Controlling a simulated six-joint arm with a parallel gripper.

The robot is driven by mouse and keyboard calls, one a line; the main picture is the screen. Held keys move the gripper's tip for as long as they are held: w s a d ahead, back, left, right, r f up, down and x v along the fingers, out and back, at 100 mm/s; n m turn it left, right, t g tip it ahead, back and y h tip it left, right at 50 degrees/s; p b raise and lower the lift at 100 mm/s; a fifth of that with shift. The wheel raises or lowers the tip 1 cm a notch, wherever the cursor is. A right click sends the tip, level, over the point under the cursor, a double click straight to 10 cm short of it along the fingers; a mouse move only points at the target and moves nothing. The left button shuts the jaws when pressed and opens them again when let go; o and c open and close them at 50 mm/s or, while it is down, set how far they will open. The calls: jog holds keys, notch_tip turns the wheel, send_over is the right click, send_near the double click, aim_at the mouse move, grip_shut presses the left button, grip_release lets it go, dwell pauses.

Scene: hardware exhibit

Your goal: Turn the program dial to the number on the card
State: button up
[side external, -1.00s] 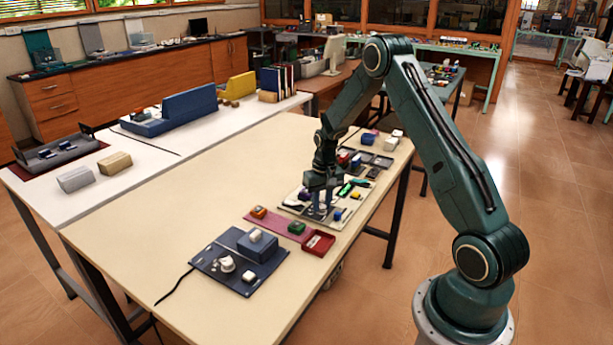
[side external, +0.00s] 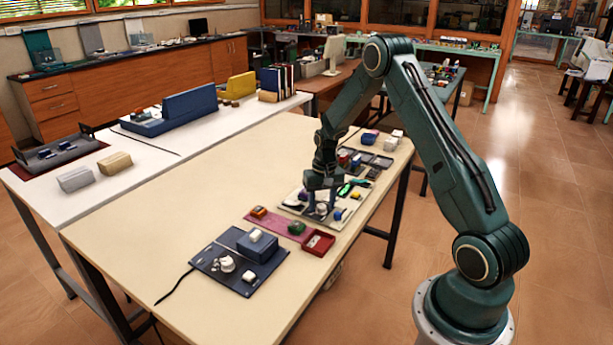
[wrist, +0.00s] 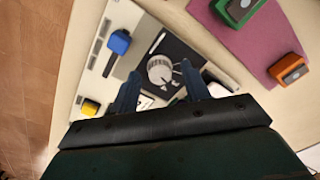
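The program dial (wrist: 160,71) is a round silver-white knob on a dark square plate, set in a pale panel (wrist: 118,28). It also shows small in the side view (side external: 321,208), under my gripper. My gripper (wrist: 160,68) points down over the panel, one finger on each side of the dial. The fingers stand apart with visible gaps to the knob. I cannot tell how far the fingertips reach down beside it. A small white piece (wrist: 146,102) shows partly between the fingers; whether it is the card is unclear. No number is readable.
On the panel are a blue switch (wrist: 119,42) and a yellow one (wrist: 90,107). A pink mat (wrist: 255,45) with green and orange blocks lies beside it. A dark blue mat with devices (side external: 240,262) lies nearer.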

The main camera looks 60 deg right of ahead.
aim_at(322, 207)
notch_tip(322, 207, up, 14)
jog(key=shift+s+d, duration=0.15)
dwell(0.7)
jog(key=s+a+r+n+t, duration=0.1)
jog(key=s+a+r+n, duration=0.1)
jog(key=s+a+r, duration=0.4)
jog(key=s+a+r+n+t, duration=0.2)
jog(key=s+a+r, duration=0.1)
jog(key=a+r, duration=0.6)
jog(key=s+a+n+t, duration=0.1)
jog(key=s+a+n, duration=0.1)
jog(key=s+a, duration=0.3)
jog(key=s+a+n+t, duration=0.1)
jog(key=s+a, duration=0.4)
jog(key=s, duration=0.5)
jog(key=shift+r+n, duration=0.2)
jog(key=shift+n, duration=0.5)
